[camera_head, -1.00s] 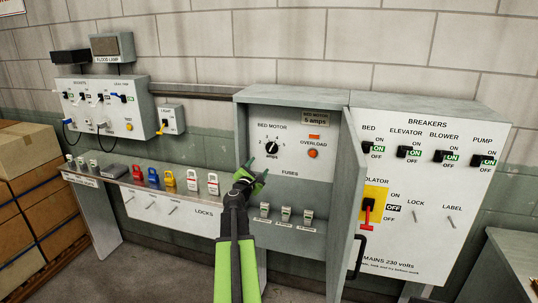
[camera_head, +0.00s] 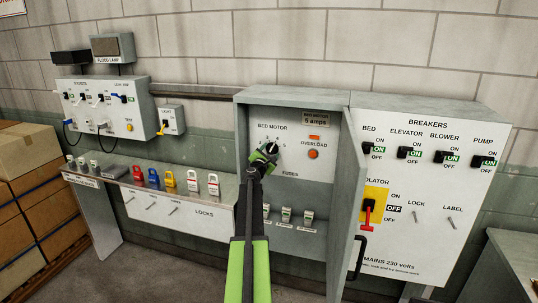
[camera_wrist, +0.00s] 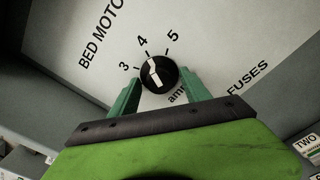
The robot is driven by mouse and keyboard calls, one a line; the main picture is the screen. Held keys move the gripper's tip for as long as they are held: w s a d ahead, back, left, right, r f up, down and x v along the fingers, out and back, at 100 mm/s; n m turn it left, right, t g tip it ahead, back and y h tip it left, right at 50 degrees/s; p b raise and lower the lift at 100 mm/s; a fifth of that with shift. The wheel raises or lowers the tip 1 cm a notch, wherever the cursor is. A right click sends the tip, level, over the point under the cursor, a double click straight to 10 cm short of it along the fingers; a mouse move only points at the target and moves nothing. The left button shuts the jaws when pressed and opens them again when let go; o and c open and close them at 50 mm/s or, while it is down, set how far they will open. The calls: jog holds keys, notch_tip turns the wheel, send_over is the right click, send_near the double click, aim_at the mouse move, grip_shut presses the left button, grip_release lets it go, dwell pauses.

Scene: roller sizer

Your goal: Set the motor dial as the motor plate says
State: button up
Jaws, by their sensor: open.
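The motor plate (camera_head: 315,119) at the top right of the open cabinet reads "5 amps". The bed motor dial (camera_wrist: 158,74) is a round black knob with a white pointer, with marks 3, 4 and 5 beside it in the wrist view. The pointer is turned toward about 4. My gripper (camera_wrist: 161,80) is open, one green finger on each side of the dial. A gap shows beside the knob; I cannot tell whether either finger touches it. In the head view my gripper (camera_head: 264,153) partly covers the dial (camera_head: 275,147).
The cabinet's open door (camera_head: 352,190) stands just right of my arm. An orange overload button (camera_head: 313,154) is right of the dial, and fuses (camera_head: 286,215) sit below. The isolator (camera_head: 370,208) is on the breaker panel. Padlocks (camera_head: 192,181) stand on the left shelf.

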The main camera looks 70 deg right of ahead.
jog(key=shift+c, duration=0.2)
grip_shut()
jog(key=shift+a, duration=0.25)
jog(key=shift+d+r, duration=0.1)
jog(key=shift+d, duration=0.05)
jog(key=shift+m, duration=0.3)
jog(key=m, duration=0.4)
jog(key=shift+d+m, duration=0.1)
jog(key=shift+m, duration=2)
